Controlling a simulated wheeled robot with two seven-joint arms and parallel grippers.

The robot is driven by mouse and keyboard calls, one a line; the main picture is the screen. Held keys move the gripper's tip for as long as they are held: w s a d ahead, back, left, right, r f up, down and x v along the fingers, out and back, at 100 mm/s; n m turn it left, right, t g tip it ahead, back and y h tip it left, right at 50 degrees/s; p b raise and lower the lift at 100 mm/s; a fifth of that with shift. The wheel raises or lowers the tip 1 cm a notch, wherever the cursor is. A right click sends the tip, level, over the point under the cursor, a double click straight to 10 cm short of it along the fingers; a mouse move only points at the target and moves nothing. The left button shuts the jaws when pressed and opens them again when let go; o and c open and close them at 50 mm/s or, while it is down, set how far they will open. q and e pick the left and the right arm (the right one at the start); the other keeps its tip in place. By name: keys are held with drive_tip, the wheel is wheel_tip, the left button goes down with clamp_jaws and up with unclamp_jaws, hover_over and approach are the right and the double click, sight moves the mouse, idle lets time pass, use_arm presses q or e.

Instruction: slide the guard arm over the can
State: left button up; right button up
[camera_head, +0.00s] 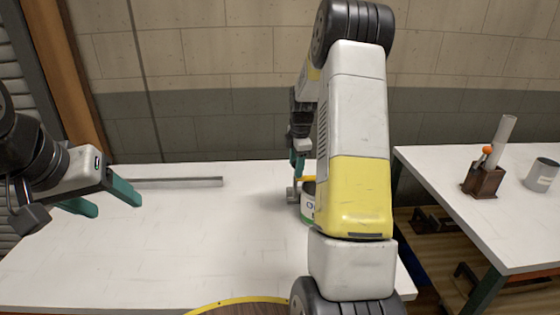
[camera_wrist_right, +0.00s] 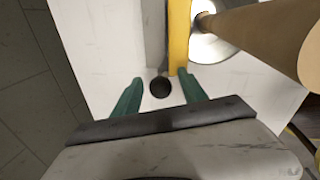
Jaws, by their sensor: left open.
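The can (camera_head: 307,202), with a white and green label, stands on the white table, mostly hidden behind my right arm. My right gripper (camera_head: 299,165) points down beside it, to its left, above a small grey metal piece (camera_head: 292,192). In the right wrist view my right gripper (camera_wrist_right: 160,78) is open, its teal fingers apart around a dark round knob (camera_wrist_right: 161,87). A grey bar (camera_wrist_right: 155,35) and a yellow bar (camera_wrist_right: 178,35) run away past the fingertips; I cannot tell which is the guard arm. My left gripper (camera_head: 110,197) is open and empty over the table's left side.
A grey rail (camera_head: 170,182) lies along the back of the white table (camera_head: 190,240). A brown cylinder (camera_wrist_right: 265,25) stands close on the right in the wrist view. On the right table are a brown holder (camera_head: 483,181) and a grey cup (camera_head: 541,175). The table's front left is clear.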

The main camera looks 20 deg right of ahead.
drive_tip(key=shift+s+r, duration=0.25)
drive_tip(key=shift+r, duration=1.05)
drive_tip(key=shift+s+r, duration=0.25)
drive_tip(key=shift+r, duration=1)
drive_tip(key=shift+s+r, duration=0.25)
drive_tip(key=shift+r, duration=1.05)
drive_tip(key=s+a+r+m+t+y, duration=0.1)
drive_tip(key=s+a+r+m, duration=0.45)
drive_tip(key=s, duration=0.45)
drive_tip(key=s+a+r+m+t, duration=0.2)
drive_tip(key=s+a+r+m, duration=0.3)
drive_tip(key=s+a+r, duration=0.3)
drive_tip(key=s+a+f+m+t+y, duration=0.1)
drive_tip(key=s+m, duration=0.4)
drive_tip(key=s, duration=0.6)
drive_tip(key=shift+s+a+f+m, duration=0.15)
drive_tip(key=shift+a+f+m, duration=0.3)
drive_tip(key=shift+a, duration=0.7)
drive_tip(key=shift+f, duration=0.1)
